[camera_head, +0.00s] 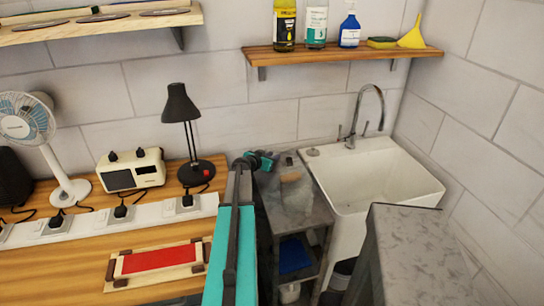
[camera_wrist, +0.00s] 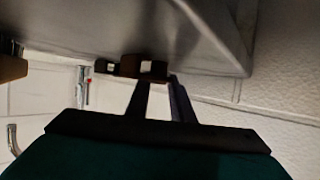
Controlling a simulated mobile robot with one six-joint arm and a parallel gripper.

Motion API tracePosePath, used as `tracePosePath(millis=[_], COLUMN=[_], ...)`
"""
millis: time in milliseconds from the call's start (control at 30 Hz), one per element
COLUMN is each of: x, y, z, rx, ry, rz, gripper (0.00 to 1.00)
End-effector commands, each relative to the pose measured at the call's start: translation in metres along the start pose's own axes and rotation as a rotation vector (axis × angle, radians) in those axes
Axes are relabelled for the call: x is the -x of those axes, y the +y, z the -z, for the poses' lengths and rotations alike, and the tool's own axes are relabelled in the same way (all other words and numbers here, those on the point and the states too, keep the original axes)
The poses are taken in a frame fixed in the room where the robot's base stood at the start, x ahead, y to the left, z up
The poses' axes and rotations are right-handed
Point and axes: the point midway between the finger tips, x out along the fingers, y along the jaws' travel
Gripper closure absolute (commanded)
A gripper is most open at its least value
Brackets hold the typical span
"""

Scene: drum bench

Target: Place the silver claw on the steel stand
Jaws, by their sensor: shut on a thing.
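The steel stand (camera_head: 283,222) is a grey metal shelf unit between the wooden bench and the sink. My gripper (camera_head: 266,160) is at the stand's back left corner in the head view, pointing right. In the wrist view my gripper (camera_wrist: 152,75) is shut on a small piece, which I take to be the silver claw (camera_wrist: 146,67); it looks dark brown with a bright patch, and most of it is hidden. A broad grey metal surface (camera_wrist: 195,30), apparently the stand top, is close to the fingertips. I cannot tell whether the piece touches it.
A grey, bottle-like thing (camera_head: 296,194) is on the stand top, close right of my gripper. The white sink (camera_head: 390,185) with its tap is to the right. A black lamp (camera_head: 181,110) stands on the bench at left. A grey metal top (camera_head: 415,250) is front right.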

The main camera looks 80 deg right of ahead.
Motion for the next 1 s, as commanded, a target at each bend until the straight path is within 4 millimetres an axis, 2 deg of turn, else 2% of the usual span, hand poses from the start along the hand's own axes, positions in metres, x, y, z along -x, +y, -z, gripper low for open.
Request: tracePosePath(millis=[67,100,167,200,733,1000], x=[-0.001,0.0,0.0,0.0,0.002,0.027], y=[0.0,0.0,0.0,0.0,-0.001,-0.001], z=[-0.002,-0.001,-0.001,-0.001,0.003,-0.001], rx=[0.0,0.0,0.0,0.0,0.001,0.0], ry=[0.0,0.0,0.0,0.0,0.0,0.001], rz=[0.0,0.0,0.0,0.0,0.001,0.003], gripper=[1.0,0.72,0.62,0.6,0.6,0.6])
